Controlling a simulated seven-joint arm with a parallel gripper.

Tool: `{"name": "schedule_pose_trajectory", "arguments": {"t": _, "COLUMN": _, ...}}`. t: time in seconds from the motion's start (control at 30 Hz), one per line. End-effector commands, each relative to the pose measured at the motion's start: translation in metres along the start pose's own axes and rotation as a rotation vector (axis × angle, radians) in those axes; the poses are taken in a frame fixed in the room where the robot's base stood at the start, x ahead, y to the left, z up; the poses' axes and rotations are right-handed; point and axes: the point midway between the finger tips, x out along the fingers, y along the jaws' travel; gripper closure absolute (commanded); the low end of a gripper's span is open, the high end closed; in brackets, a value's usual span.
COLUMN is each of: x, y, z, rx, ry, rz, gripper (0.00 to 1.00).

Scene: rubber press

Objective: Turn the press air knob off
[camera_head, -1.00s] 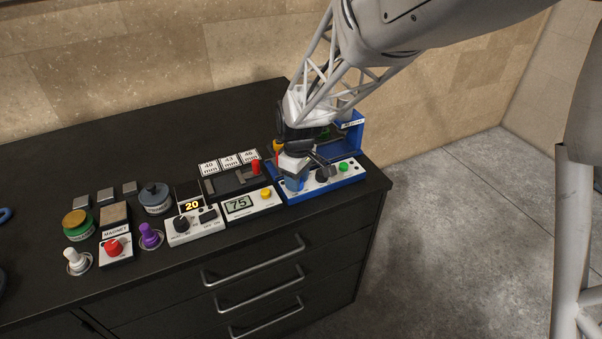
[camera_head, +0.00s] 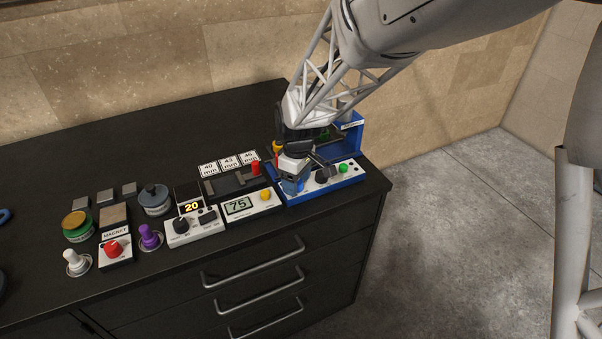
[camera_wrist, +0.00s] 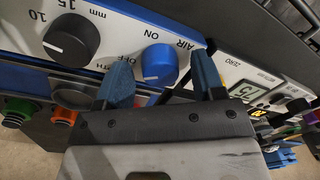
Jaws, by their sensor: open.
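The blue air knob (camera_wrist: 160,62) shows in the wrist view on the white face of the press panel, with AIR, ON and OFF printed around it. It carries a pale mark; I cannot tell surely which label it points to. My gripper (camera_wrist: 162,78) is open, with one blue fingertip on each side of the knob. I cannot tell whether either finger touches it. In the head view my gripper (camera_head: 291,187) is over the left end of the blue-and-white press panel (camera_head: 331,184) and hides the knob.
A black dial (camera_head: 322,177) and a green button (camera_head: 343,168) sit right of my gripper on the panel. The blue press frame (camera_head: 352,137) rises behind. A gauge box reading 75 (camera_head: 238,205) stands close on the left. The counter's right edge is near.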

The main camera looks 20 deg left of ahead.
Motion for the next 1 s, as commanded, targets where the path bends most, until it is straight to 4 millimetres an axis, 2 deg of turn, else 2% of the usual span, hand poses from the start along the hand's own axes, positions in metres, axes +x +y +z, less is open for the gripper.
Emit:
{"name": "schedule_pose_trajectory", "arguments": {"t": 0.27, "x": -0.016, "y": 0.000, "z": 0.000, "rx": 0.000, "ry": 0.002, "rz": 0.001, "gripper": 0.38}}
{"name": "schedule_pose_trajectory", "arguments": {"t": 0.7, "x": -0.068, "y": 0.000, "z": 0.000, "rx": 0.000, "ry": 0.002, "rz": 0.001, "gripper": 0.38}}
{"name": "schedule_pose_trajectory", "arguments": {"t": 1.0, "x": -0.078, "y": 0.000, "z": 0.000, "rx": 0.000, "ry": 0.000, "rz": 0.000, "gripper": 0.38}}
